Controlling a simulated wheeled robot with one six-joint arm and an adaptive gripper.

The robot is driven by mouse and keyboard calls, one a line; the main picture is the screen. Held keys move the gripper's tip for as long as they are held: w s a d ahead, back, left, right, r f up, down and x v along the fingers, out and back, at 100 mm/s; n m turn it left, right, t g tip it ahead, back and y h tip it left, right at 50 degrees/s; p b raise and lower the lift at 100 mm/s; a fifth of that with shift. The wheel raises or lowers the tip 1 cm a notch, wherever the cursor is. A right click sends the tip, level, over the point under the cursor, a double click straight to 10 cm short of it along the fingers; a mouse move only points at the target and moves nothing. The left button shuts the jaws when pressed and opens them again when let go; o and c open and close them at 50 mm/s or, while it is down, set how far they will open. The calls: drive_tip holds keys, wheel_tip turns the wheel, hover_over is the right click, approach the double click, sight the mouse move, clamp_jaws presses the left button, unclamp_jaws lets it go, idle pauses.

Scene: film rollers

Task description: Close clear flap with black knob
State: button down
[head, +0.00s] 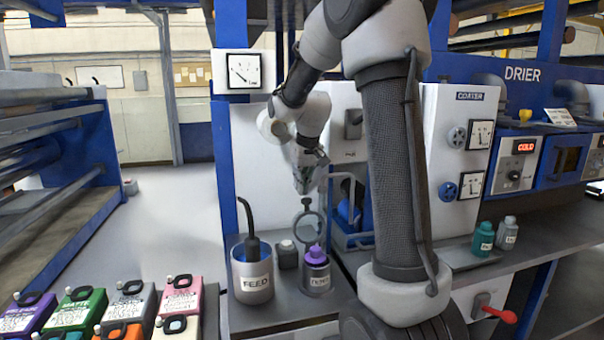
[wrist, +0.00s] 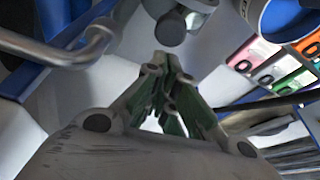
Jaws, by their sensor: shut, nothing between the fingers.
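A round clear flap (head: 308,228) with a dark rim stands raised above the steel pot (head: 316,280) that holds a purple-topped bottle (head: 316,254). A small dark knob (head: 306,203) shows at the flap's top edge. My gripper (head: 303,188) is just above the knob, pointing down; I cannot tell whether they touch. In the wrist view, my gripper (wrist: 165,65) has its green-padded fingers together with nothing between them. A dark round piece (wrist: 171,28) lies just beyond the fingertips there; I cannot tell whether it is the knob.
A steel FEED pot (head: 252,282) with a black hose stands left of the flap. A small dark bottle (head: 287,254) stands between the pots. Colored cartridges (head: 90,308) fill the lower left.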

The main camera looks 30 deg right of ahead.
drive_tip(key=shift+x, duration=0.8)
drive_tip(key=shift+s, duration=0.1)
